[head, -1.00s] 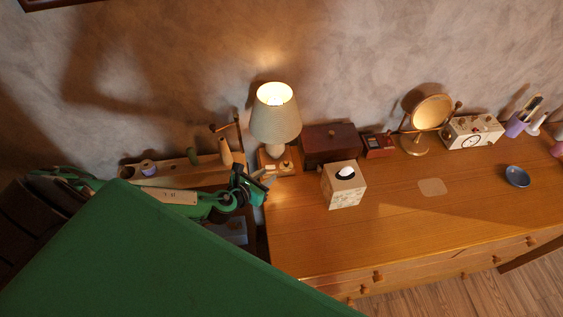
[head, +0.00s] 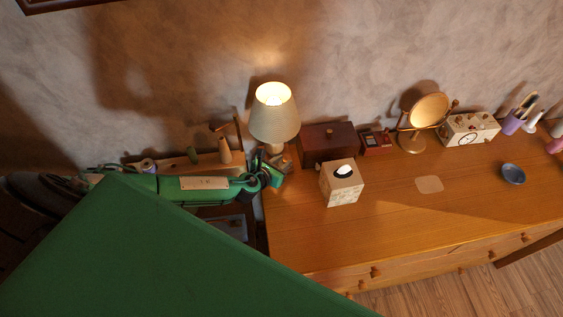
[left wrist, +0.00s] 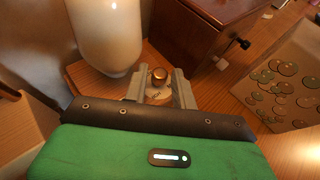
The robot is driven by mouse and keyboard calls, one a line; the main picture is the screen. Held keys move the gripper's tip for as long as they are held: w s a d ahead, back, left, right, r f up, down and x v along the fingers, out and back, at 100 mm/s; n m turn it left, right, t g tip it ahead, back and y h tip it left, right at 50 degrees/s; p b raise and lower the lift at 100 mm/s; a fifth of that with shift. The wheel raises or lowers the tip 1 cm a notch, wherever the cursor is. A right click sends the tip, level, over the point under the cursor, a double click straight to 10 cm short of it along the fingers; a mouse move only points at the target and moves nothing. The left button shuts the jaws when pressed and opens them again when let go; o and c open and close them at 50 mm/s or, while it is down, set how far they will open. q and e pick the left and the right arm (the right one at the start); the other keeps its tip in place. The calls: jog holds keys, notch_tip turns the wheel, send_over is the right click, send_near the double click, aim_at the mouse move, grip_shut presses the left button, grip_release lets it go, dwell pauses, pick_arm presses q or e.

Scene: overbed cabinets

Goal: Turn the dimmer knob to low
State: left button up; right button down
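The lit table lamp (head: 274,112) stands at the left end of the wooden dresser, against the wall. Its wooden base (left wrist: 98,76) shows in the left wrist view, with the round brass dimmer knob (left wrist: 158,75) at its front. My left gripper (left wrist: 159,90) is open, with one finger on each side of the knob in that view. I cannot tell whether the fingers touch it. In the head view my left gripper (head: 275,174) is in front of the lamp base and hides most of it. My right gripper is not in view.
A dark wooden box (head: 328,142) stands right of the lamp, and a tissue box (head: 342,184) is in front of it. A small mirror (head: 428,112), a radio (head: 469,129) and a blue bowl (head: 513,174) are farther right. The dresser's front middle (head: 390,230) is clear.

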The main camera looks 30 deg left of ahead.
pick_arm(q)
grip_shut()
jog(key=shift+d+r+p, duration=0.15)
jog(key=shift+p, duration=0.3)
jog(key=shift+n+y+p, duration=0.45)
jog(key=shift+n+y, duration=0.25)
jog(key=shift+y, duration=0.1)
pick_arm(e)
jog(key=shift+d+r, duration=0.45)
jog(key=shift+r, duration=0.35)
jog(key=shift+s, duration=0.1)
pick_arm(q)
grip_release()
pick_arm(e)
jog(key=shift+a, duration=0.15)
pick_arm(q)
jog(key=shift+s, duration=0.1)
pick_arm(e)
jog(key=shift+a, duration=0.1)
